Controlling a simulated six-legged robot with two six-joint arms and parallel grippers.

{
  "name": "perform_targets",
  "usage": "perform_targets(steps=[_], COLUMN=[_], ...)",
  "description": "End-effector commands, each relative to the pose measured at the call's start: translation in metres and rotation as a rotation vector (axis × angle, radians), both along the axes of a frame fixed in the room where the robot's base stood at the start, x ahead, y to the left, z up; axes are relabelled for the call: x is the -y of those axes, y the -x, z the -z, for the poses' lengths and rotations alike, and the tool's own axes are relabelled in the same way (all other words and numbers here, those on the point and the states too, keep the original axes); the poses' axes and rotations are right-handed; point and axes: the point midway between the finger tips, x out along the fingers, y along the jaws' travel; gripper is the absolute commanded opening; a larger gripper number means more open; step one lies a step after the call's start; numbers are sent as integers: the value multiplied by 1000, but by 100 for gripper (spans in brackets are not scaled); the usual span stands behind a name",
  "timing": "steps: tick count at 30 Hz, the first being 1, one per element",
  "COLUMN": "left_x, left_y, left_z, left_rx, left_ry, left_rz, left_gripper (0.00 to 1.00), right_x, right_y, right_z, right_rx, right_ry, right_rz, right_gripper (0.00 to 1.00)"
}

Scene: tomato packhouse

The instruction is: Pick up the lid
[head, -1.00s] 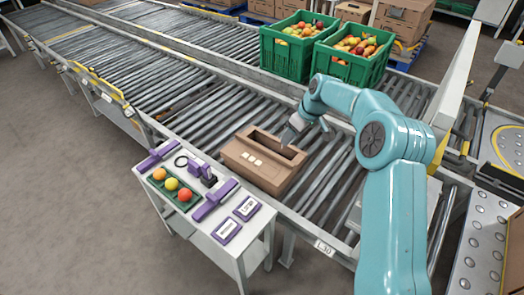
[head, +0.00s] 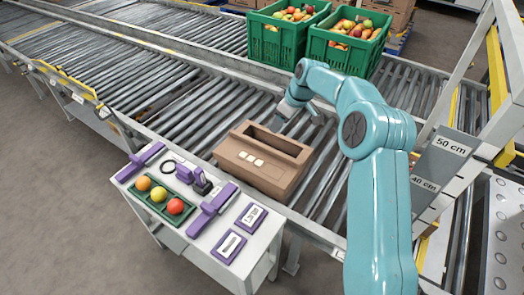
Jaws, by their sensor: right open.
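A brown carton (head: 262,179) stands on the roller conveyor, right behind the small table. Its top has a dark slot-like opening towards the back and a brown front part with three pale squares. I cannot make out a separate lid, nor tell whether part of this top is the lid. My right gripper (head: 297,118) is open and empty, with grey fingers pointing down at the carton's far edge, by the opening. I cannot tell whether it touches the carton. My left gripper is out of view.
The white table (head: 206,240) holds a green tray (head: 148,203) with three fruits, purple tools and two purple-framed cards. Size boards (head: 440,165) stand right of my arm. Rollers left of the carton are clear.

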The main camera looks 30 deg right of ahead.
Motion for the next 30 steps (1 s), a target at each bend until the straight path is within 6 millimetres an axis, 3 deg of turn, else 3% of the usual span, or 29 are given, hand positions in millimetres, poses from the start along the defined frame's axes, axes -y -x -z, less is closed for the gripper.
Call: perform_targets(steps=[3, 9, 16, 24, 30], left_x=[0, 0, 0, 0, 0], left_y=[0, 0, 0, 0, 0], left_z=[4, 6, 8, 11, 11], left_rx=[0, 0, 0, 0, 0], left_ry=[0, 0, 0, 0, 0], left_rz=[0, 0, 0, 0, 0], left_gripper=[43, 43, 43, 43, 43], right_x=[-5, -9, -12, -23, -24], right_y=[-8, -21, -30, -46, -50], right_z=[31, 67, 84, 121, 126], right_rx=[-5, -3, -1, -2, 0], right_ry=[-3, -2, -1, 0, 0], right_rz=[-2, 0, 1, 1, 1], right_gripper=[51, 51, 51, 51, 51])
